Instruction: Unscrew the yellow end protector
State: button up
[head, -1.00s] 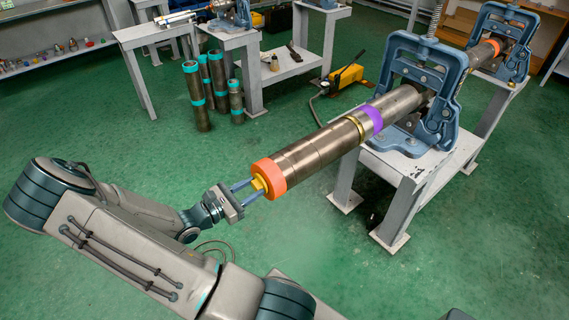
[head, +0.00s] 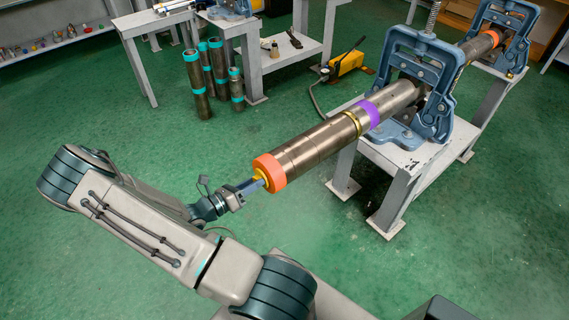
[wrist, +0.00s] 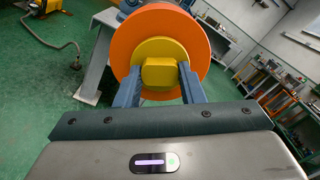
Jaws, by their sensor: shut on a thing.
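The yellow end protector (wrist: 160,72) sits in the orange-ringed end of a long steel pipe (head: 318,143). It has a raised block at its middle, and in the head view only a small part of it (head: 260,176) shows. My gripper (wrist: 158,86) has its two blue fingers on either side of that block and is shut on it. In the head view my gripper (head: 256,183) meets the pipe end from the lower left. The orange ring (head: 270,172) surrounds the protector. The pipe also carries a purple band (head: 368,113).
A blue pipe vise (head: 416,85) on a grey stand (head: 400,160) holds the pipe, with another vise (head: 503,35) behind. Several teal-banded pipes (head: 218,70) stand on the floor by a grey table. A yellow pump (head: 346,63) with a hose lies beyond. The green floor below the pipe end is clear.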

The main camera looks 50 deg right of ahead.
jog(key=shift+r, duration=0.1)
jog(key=shift+n+p, duration=2.75)
jog(key=shift+n, duration=4.35)
jog(key=o, duration=1)
jog(key=shift+a, duration=0.15)
